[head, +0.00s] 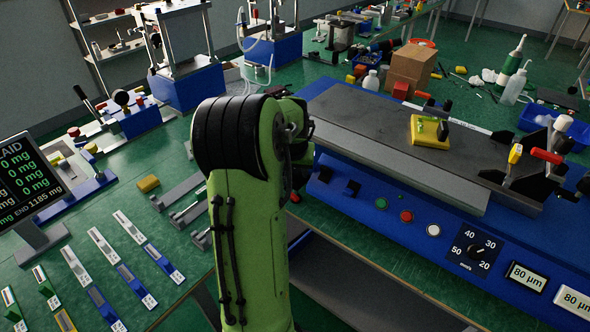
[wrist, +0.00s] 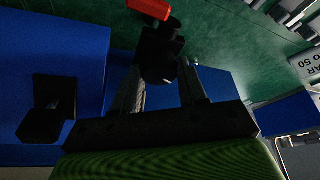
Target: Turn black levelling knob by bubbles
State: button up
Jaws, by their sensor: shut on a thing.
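In the wrist view, my gripper (wrist: 160,76) points away from the camera, its two dark fingers on either side of a black knob (wrist: 158,52). It is shut on this knob, at the edge of the blue machine housing (wrist: 220,82). The knob's turn position is too dark to read. In the head view, my arm hides the gripper and the held knob. A yellow block with small green parts (head: 431,132), which looks like the bubble level, lies on the grey plate (head: 370,117). Its bubbles are too small to read.
A red part (wrist: 148,8) sits just beyond the held knob. A black block-shaped part (wrist: 45,108) sticks out of the blue face on the left. On the machine front are green and red buttons (head: 406,216) and a dial (head: 475,250). A cardboard box (head: 410,68) stands behind.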

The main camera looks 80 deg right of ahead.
jog(key=shift+n, duration=0.6)
jog(key=o, duration=0.8)
jog(key=p+v, duration=0.1)
jog(key=v, duration=0.4)
jog(key=p+v, duration=0.2)
jog(key=v, duration=0.3)
jog(key=p+v, duration=0.1)
jog(key=v, duration=0.4)
jog(key=shift+s+a+r+p, duration=0.15)
jog(key=shift+s+r+p, duration=0.15)
jog(key=shift+r, duration=0.05)
